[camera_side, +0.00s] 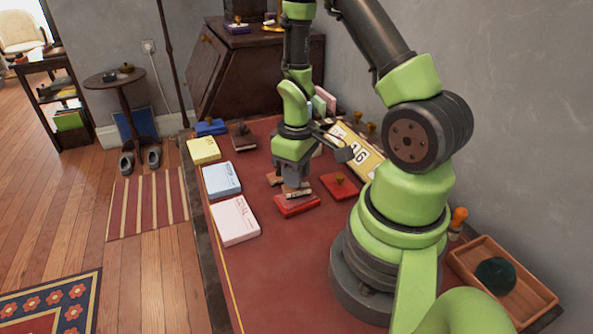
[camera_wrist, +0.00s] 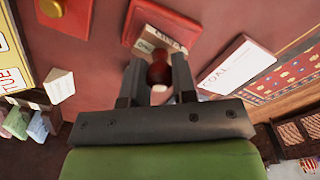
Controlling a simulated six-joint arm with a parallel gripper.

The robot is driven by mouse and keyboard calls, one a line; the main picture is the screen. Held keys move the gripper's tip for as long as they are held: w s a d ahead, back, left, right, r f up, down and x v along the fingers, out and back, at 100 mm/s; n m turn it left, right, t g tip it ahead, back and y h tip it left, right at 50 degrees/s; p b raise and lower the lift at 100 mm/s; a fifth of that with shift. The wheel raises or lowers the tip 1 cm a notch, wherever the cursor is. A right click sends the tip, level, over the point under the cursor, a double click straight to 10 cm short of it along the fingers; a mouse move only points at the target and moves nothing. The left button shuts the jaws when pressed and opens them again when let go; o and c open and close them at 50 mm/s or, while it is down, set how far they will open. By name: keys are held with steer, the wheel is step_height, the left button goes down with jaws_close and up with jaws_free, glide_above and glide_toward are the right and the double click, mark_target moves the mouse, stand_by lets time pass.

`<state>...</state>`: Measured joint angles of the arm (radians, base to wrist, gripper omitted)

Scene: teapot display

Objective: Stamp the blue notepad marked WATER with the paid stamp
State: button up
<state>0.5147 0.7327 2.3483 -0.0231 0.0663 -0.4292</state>
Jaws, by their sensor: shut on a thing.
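My gripper (camera_side: 293,184) points down and is shut on the round red-brown knob of a stamp (camera_wrist: 157,73). The stamp's pale label shows in the wrist view, too small to read surely. The stamp is at an open red ink pad (camera_side: 297,206), which also shows in the wrist view (camera_wrist: 129,26); I cannot tell whether it touches the pad or hovers just above. The blue notepad (camera_side: 221,180) lies flat to the left of the gripper, between the yellow and pink pads. Its print is too small to read in the side view.
A yellow notepad (camera_side: 203,150) and a pink notepad (camera_side: 234,221) lie in the same column. A red box with a knob (camera_side: 339,187) is right of the ink pad. A dark stamp (camera_side: 243,137), blue item (camera_side: 211,127) and calendar (camera_side: 357,152) stand behind. A wooden tray (camera_side: 502,284) is front right.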

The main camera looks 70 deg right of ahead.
steer(key=shift+f, duration=0.55)
stand_by(1.0)
steer(key=shift+r, duration=3.55)
steer(key=w, duration=1.9)
steer(key=shift+w+f, duration=0.1)
steer(key=shift+f, duration=3)
steer(key=shift+f, duration=0.6)
steer(key=shift+r, duration=0.1)
